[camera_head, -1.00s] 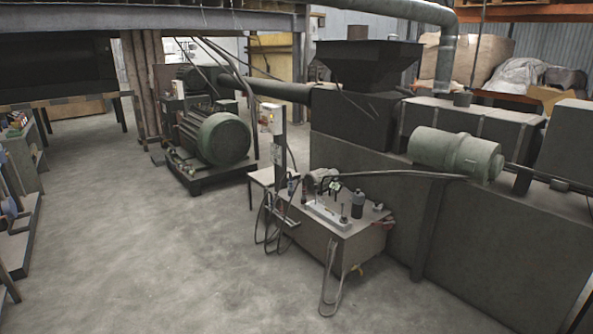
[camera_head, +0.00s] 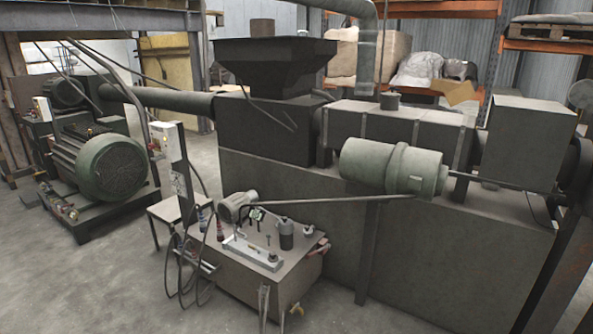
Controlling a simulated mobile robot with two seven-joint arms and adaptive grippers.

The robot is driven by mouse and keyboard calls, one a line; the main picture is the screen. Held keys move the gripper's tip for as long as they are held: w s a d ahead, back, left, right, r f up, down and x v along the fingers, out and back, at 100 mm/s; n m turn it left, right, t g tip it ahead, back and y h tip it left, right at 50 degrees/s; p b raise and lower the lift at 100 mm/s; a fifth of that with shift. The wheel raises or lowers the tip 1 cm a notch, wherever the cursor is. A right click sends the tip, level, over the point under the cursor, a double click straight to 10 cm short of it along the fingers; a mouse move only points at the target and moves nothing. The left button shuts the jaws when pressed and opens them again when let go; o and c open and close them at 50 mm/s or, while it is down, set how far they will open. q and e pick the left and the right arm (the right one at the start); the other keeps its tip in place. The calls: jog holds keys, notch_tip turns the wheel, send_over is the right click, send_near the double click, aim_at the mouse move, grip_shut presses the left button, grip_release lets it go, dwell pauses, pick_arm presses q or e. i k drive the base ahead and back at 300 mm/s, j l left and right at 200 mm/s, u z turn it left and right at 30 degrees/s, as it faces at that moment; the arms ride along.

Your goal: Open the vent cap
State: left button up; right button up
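A low grey tank unit (camera_head: 290,290) stands on the floor in front of the large grey machine. On its top are a dark upright cylinder with a small cap (camera_head: 286,235), a pale metal block (camera_head: 252,252) and a motor (camera_head: 238,205). I cannot tell which fitting is the vent cap. Another short dark cylinder (camera_head: 389,101) sits on top of the large machine. Neither of my grippers is in view.
The large machine (camera_head: 290,200) with a hopper (camera_head: 275,65) and a green cylinder (camera_head: 375,165) fills the right. A control post (camera_head: 170,145) and loose hoses stand left of the tank. A big green motor (camera_head: 105,167) is farther left. Open concrete floor (camera_head: 110,285) lies at front left.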

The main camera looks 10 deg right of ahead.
aim_at(388, 94)
jog(key=i+z, duration=0.3)
jog(key=i, duration=0.4)
jog(key=i+z, duration=0.3)
jog(key=i, duration=0.4)
jog(key=j, duration=0.05)
